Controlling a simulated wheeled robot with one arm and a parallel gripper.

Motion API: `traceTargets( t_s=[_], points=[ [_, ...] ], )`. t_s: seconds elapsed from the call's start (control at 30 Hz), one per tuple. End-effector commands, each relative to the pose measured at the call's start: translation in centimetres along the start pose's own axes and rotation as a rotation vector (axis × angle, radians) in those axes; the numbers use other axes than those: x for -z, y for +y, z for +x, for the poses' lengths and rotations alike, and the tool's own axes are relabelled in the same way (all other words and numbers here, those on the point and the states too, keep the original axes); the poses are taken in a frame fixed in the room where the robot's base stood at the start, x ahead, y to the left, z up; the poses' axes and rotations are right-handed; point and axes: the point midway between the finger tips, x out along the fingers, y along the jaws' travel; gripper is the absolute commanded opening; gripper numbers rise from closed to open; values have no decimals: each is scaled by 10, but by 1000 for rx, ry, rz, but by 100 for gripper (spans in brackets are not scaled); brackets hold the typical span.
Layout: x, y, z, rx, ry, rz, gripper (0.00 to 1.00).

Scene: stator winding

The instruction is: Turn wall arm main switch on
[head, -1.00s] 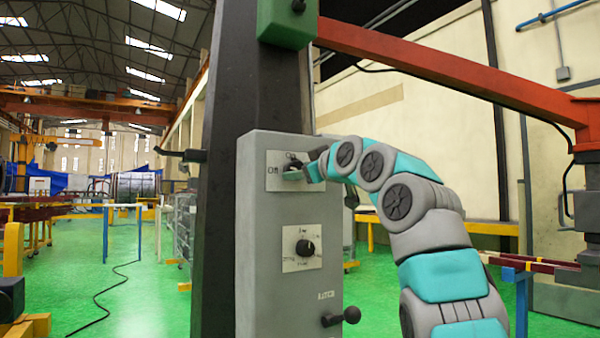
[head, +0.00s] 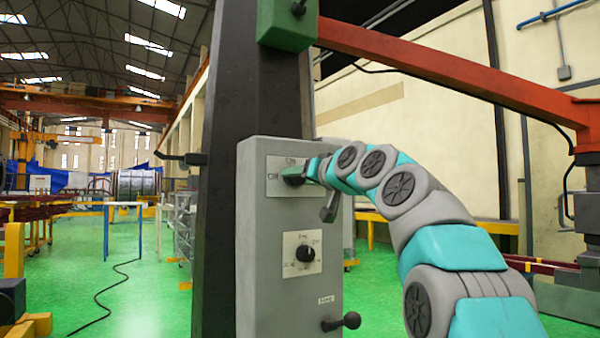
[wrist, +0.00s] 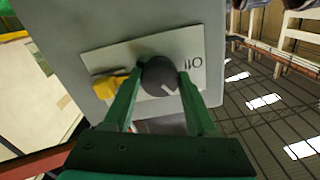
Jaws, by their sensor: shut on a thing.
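A grey control box (head: 262,225) stands in front of a dark column. The main switch is a dark round knob on a pale label plate (head: 274,186) near the box's top, with lettering beside it. My gripper (head: 294,180) is at this plate in the head view and covers the knob there. In the wrist view, the green fingers of my gripper (wrist: 160,85) are shut on the sides of the knob (wrist: 158,78). A light pointer mark shows on the knob's face. A yellow piece (wrist: 112,86) on the plate is partly hidden by one finger.
A second rotary knob (head: 306,253) sits lower on the box, with a black-ball lever (head: 345,321) below it. A green box (head: 286,22) on the column and an orange boom (head: 450,72) are above my arm.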

Motion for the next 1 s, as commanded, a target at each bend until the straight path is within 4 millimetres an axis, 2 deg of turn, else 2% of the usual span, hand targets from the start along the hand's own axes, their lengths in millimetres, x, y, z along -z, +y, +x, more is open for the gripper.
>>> traceTargets(
  t_s=[0.5, 1.0],
  points=[
    [1, -1, 0, 0, 1, 434, 2],
    [1, 0, 0, 0, 2, 596, 2]
  ],
)
